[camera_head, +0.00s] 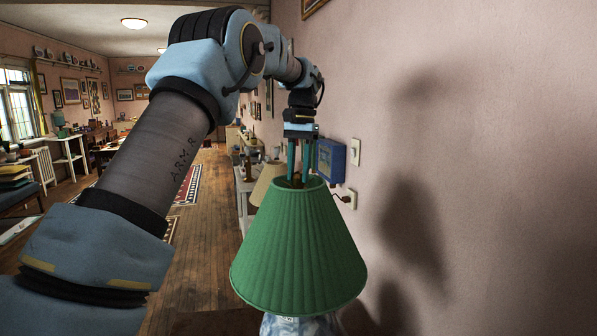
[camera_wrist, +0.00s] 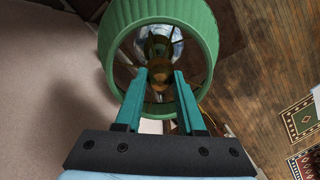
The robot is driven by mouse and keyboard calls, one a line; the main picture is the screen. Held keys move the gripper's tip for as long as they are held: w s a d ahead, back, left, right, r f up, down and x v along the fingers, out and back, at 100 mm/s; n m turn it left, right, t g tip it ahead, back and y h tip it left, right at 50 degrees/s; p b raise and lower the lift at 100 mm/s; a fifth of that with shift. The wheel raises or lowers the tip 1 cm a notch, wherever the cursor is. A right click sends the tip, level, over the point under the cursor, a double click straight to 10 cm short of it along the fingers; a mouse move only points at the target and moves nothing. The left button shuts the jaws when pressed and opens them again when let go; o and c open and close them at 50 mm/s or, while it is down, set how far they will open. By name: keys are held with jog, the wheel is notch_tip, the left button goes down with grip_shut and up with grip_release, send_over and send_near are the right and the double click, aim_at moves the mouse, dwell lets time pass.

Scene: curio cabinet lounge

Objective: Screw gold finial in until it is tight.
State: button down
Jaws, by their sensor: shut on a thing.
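A green pleated lampshade (camera_head: 298,250) sits on a blue-and-white lamp base (camera_head: 295,326), close to the right wall. My gripper (camera_head: 297,176) points straight down, with its teal fingers at the shade's top opening. In the wrist view my gripper (camera_wrist: 160,75) is shut on the gold finial (camera_wrist: 160,77), which is between the fingertips inside the ring of the shade (camera_wrist: 193,22). The finial's thread and its seat are hidden, so I cannot tell how far in it is.
A blue box (camera_head: 331,163) and a wall plate (camera_head: 355,151) are on the pink wall just right of my gripper. A cream lampshade (camera_head: 268,183) stands behind the green one. Wooden floor (camera_head: 215,205) with a patterned rug (camera_wrist: 300,119) is open to the side.

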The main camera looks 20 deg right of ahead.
jog(key=m+t, duration=0.1)
jog(key=m, duration=1.1)
jog(key=shift+a+f+t, duration=0.1)
jog(key=shift+f+t, duration=0.05)
jog(key=shift+t, duration=0.25)
jog(key=m, duration=0.6)
jog(key=shift+f+m+t, duration=0.1)
jog(key=shift+m+t, duration=0.2)
jog(key=shift+t, duration=0.1)
jog(key=m, duration=0.2)
jog(key=shift+m+h, duration=0.3)
jog(key=shift+m, duration=0.1)
jog(key=m, duration=0.4)
jog(key=shift+s+f+h, duration=0.1)
jog(key=shift+f+h, duration=0.05)
jog(key=shift+h, duration=0.15)
jog(key=c, duration=0.8)
grip_release()
jog(key=shift+o, duration=0.9)
jog(key=shift+r, duration=0.25)
